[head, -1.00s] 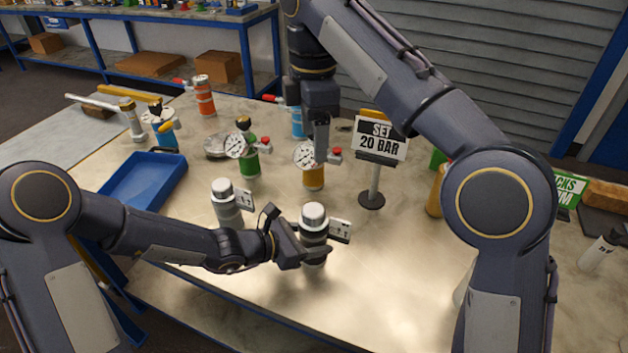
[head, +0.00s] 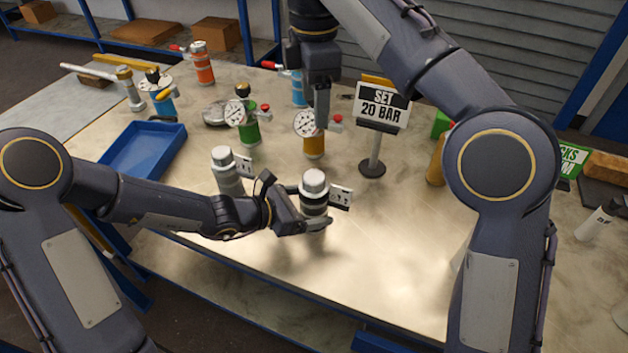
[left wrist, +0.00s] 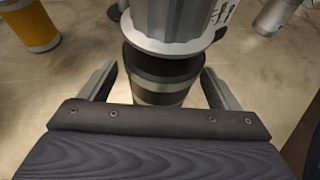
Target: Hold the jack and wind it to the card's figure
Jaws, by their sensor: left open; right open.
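The jack (head: 314,196) stands upright on the bench, with a ribbed silver cap over a dark, banded body and a small marked plate at its right. My left gripper (head: 308,212) is open, its fingers on either side of the jack's body; in the left wrist view a gap shows beside the body (left wrist: 160,88), below the silver cap (left wrist: 178,20). The card (head: 383,104) on a stand reads "SET 20 BAR". My right gripper (head: 321,108) is open and empty, pointing down by the yellow vessel with a white gauge (head: 306,124); its finger gap is not clear.
A similar silver-capped jack (head: 226,170) stands to the left. Behind are a green gauge vessel (head: 249,130), a blue one (head: 299,90) and an orange one (head: 202,65). A blue tray (head: 143,150) lies at left. The bench front right of the jack is clear.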

